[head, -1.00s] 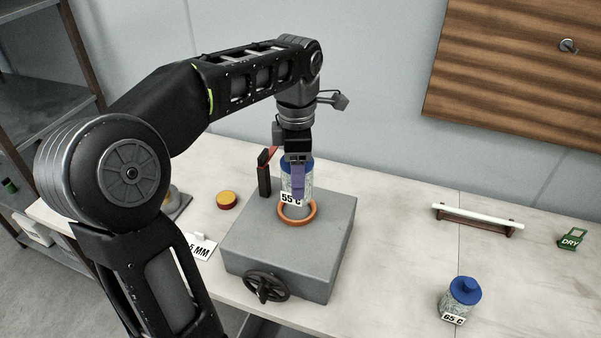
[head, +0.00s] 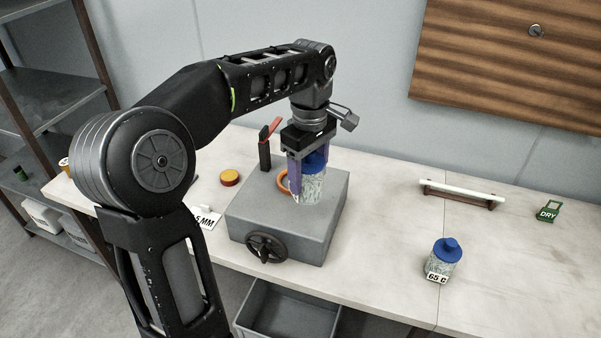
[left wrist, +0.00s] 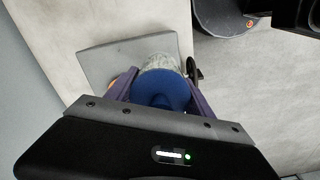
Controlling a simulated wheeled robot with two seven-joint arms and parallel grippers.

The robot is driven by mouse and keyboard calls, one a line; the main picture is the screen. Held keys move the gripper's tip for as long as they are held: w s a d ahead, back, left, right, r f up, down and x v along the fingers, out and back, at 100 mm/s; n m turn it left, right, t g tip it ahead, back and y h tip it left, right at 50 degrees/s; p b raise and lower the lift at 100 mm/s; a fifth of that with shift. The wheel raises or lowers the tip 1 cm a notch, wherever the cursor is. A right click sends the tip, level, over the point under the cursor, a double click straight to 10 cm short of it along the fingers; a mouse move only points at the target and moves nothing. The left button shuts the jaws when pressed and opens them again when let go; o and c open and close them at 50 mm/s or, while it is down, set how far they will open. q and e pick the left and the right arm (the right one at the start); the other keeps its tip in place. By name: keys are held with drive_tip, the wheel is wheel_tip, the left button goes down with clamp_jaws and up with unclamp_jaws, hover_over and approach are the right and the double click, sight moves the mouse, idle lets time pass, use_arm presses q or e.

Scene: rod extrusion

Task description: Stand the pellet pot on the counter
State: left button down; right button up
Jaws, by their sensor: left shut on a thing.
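My left gripper (head: 308,168) is shut on a clear pellet pot (head: 313,190) with a blue lid. The pot is upright over the top of the grey machine block (head: 265,218), just right of the orange ring (head: 283,181). I cannot tell whether its base clears the block. In the left wrist view the pot's blue lid (left wrist: 160,90) sits between the purple fingers, with pellets showing beyond it. A second pot (head: 443,262) with a blue lid and a 65 C label stands on the counter (head: 390,235) at the right. My right gripper is not in view.
A red-handled lever (head: 268,143) and a black handwheel (head: 266,247) are on the block. A white rod lies on a rack (head: 462,193); a green DRY tag (head: 548,211) stands right of it. A red-yellow disc (head: 229,177) is at left.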

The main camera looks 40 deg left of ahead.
use_arm(q)
drive_tip(key=w+d+f+m, duration=0.3)
drive_tip(key=d+f+m, duration=0.3)
drive_tip(key=d+m, duration=0.1)
drive_tip(key=w+d+f+m, duration=0.4)
drive_tip(key=d+f+m, duration=0.3)
drive_tip(key=d+m, duration=0.1)
drive_tip(key=shift+d+m, duration=0.15)
drive_tip(key=shift+m, duration=0.75)
drive_tip(key=shift+r, duration=0.15)
